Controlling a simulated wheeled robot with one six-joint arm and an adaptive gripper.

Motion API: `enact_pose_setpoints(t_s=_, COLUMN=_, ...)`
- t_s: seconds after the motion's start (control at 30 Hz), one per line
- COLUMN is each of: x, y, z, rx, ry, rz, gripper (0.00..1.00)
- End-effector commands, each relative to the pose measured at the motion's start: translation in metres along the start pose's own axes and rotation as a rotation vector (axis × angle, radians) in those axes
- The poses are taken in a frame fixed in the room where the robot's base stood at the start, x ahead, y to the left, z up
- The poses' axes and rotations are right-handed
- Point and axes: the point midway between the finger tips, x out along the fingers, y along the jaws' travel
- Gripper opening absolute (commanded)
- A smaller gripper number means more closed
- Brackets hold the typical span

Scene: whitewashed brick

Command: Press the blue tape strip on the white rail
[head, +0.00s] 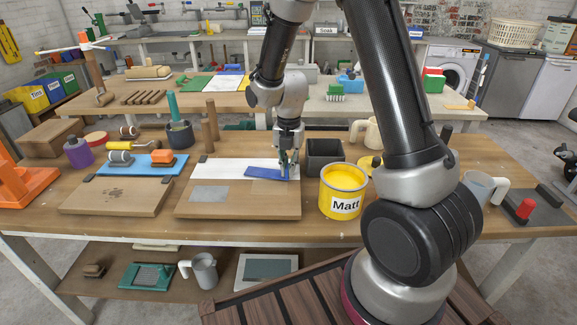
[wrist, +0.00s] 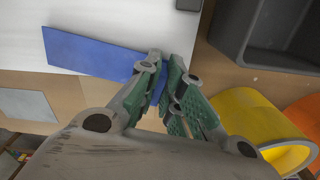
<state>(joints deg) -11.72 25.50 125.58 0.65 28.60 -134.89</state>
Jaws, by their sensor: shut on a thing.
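The white rail (head: 218,168) is a flat white band along the back of a wooden board; it also shows in the wrist view (wrist: 108,18). The blue tape strip (head: 262,173) lies over or just above the rail's front edge near its right end, a little skewed to it. In the wrist view the strip (wrist: 92,52) runs from upper left to my jaws. My gripper (head: 287,172) points down at the strip's right end. Its green-padded fingers (wrist: 164,72) are closed on that end and hide it. I cannot tell whether the strip touches the rail.
A dark open box (head: 324,157) and a yellow Matt tin (head: 342,190) stand close to the right of the board. A grey patch (head: 209,194) lies on the board's front. A dark pot (head: 179,135) and wooden pegs stand behind. The board's front is mostly clear.

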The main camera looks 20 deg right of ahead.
Motion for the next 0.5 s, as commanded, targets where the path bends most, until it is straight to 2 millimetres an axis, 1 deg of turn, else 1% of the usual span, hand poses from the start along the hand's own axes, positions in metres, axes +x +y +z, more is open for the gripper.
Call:
enact_pose_setpoints(t_s=0.07, x=0.0, y=0.0, z=0.0, rx=0.0, ry=0.0, rz=0.0, gripper=0.0)
enact_pose_setpoints(t_s=0.1, x=-0.0001, y=0.0, z=0.0, rx=0.0, ry=0.0, rz=0.0, gripper=0.12)
enact_pose_setpoints(t_s=0.17, x=-0.0001, y=0.0, z=0.0, rx=0.0, ry=0.0, rz=0.0, gripper=0.23)
enact_pose_setpoints(t_s=0.2, x=-0.0001, y=0.0, z=0.0, rx=0.0, ry=0.0, rz=0.0, gripper=0.3)
enact_pose_setpoints(t_s=0.23, x=-0.0001, y=0.0, z=0.0, rx=0.0, ry=0.0, rz=0.0, gripper=0.33)
enact_pose_setpoints(t_s=0.5, x=-0.0003, y=0.0, z=0.0, rx=0.0, ry=0.0, rz=0.0, gripper=0.33)
